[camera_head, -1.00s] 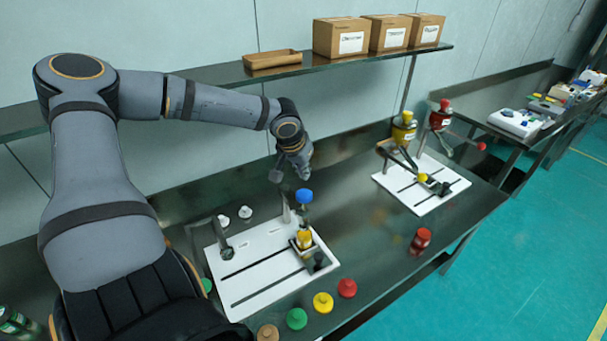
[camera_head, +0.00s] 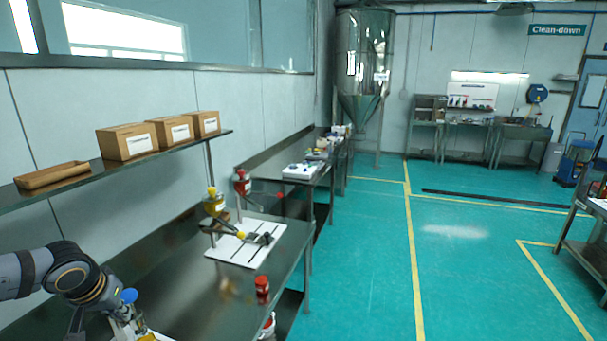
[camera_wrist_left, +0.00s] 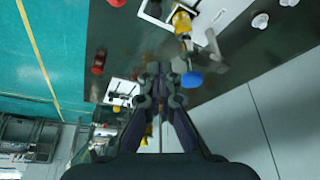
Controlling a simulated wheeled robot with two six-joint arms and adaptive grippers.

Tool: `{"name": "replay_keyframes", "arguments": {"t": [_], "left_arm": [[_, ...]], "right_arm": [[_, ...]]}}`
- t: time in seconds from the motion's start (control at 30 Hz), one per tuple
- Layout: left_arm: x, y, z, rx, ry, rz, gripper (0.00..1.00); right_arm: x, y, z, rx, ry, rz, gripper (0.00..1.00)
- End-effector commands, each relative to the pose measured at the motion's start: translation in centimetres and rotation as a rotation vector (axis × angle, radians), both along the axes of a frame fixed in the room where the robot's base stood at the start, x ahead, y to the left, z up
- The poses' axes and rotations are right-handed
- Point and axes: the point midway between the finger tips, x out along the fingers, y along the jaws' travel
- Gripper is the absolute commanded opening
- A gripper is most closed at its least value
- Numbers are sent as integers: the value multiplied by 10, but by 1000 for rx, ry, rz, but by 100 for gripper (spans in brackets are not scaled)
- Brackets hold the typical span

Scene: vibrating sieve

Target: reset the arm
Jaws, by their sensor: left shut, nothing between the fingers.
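My left arm (camera_head: 70,275) reaches in at the lower left of the head view, above the dark bench. Its gripper (camera_head: 127,325) is at the bottom edge, close in the picture to a blue knob (camera_head: 130,296). In the left wrist view the gripper (camera_wrist_left: 160,80) is shut with nothing between its fingers. My right gripper is not in view.
The dark bench (camera_head: 185,300) bears a white board (camera_head: 237,255) with yellow and red fittings and a red jar (camera_head: 262,288). A shelf (camera_head: 100,168) with boxes (camera_head: 128,142) and a wooden tray (camera_head: 52,175) runs above. Green floor (camera_head: 360,280) is open at right.

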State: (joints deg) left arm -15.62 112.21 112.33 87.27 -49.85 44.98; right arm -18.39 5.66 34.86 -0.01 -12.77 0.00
Motion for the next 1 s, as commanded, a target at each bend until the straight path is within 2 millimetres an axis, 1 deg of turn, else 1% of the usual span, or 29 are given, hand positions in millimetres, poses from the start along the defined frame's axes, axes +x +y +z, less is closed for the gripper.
{"name": "replay_keyframes", "arguments": {"t": [0.03, 0.1, 0.17, 0.3, 0.4, 0.47, 0.57, 0.67, 0.7, 0.8, 0.9, 1.0], "left_arm": [[-6, -4, -12, -8, 15, -17, 0], [-12, -7, -24, -9, 28, -43, 0], [-18, -9, -36, -8, 40, -67, 0], [-34, -20, -64, -11, 64, -130, 0], [-47, -30, -87, -12, 80, -185, 0], [-56, -39, -102, -14, 87, -220, 0], [-72, -56, -127, -13, 93, -281, 0], [-91, -82, -153, -14, 91, -350, 0], [-100, -94, -163, -13, 85, -377, 0], [-120, -127, -181, 1, 63, -424, 0], [-135, -151, -188, 24, 45, -434, 0], [-146, -165, -188, 43, 38, -419, 0]], "right_arm": [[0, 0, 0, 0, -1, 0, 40], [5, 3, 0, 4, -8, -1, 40], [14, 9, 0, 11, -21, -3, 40], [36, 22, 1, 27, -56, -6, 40], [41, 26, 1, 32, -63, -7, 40], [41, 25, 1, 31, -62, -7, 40], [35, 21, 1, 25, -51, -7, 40], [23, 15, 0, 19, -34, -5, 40], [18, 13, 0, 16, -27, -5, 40], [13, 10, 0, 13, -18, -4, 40], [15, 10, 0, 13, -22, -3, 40], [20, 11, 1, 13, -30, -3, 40]]}}
